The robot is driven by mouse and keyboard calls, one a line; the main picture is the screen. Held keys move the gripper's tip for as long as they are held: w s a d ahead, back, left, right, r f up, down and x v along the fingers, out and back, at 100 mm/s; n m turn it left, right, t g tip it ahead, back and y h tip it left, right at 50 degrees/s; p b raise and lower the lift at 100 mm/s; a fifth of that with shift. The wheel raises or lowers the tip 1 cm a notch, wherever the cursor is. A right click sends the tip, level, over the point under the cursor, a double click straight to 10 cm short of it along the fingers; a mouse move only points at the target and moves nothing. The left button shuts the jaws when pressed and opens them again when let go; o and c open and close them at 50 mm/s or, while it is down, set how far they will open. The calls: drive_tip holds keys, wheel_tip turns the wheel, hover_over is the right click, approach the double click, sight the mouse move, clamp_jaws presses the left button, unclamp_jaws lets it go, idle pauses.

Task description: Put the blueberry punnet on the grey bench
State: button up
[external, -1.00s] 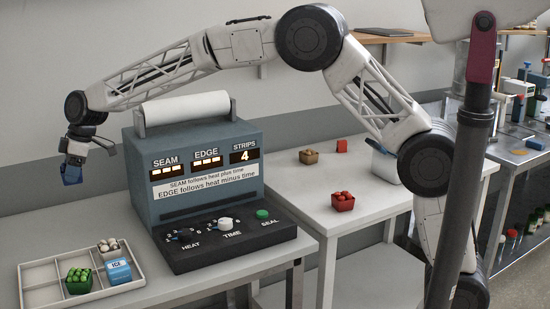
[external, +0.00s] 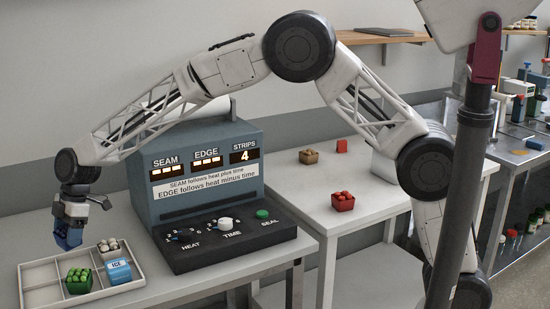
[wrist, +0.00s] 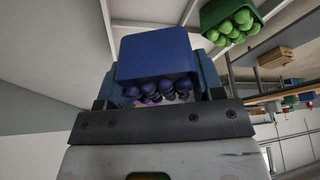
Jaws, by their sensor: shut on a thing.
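My gripper (external: 70,218) is shut on the blueberry punnet (external: 68,236), a small blue tub. In the wrist view the punnet (wrist: 155,55) sits between the fingers, with dark blue berries showing at its rim. In the external view it hangs in the air over the back left of the white divided tray (external: 38,284), apart from it as far as I can tell. The pale grey-white bench top (external: 180,288) bears the tray and the sealing machine. I cannot tell for sure which surface is the grey bench; a grey metal bench (external: 515,158) stands at the far right.
The tray holds a green punnet (external: 78,281), a blue ICE box (external: 118,271) and a punnet of white items (external: 108,248); its left compartments look empty. The sealing machine (external: 200,190) stands right of my gripper. A middle table (external: 315,215) carries a red punnet (external: 343,201).

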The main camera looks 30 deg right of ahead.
drive_tip(key=shift+f, duration=0.2)
drive_tip(key=shift+f, duration=3.15)
drive_tip(key=shift+f, duration=0.3)
drive_tip(key=o, duration=1.1)
drive_tip(key=v, duration=0.7)
drive_tip(key=shift+r, duration=0.35)
drive_tip(key=shift+w+d, duration=0.1)
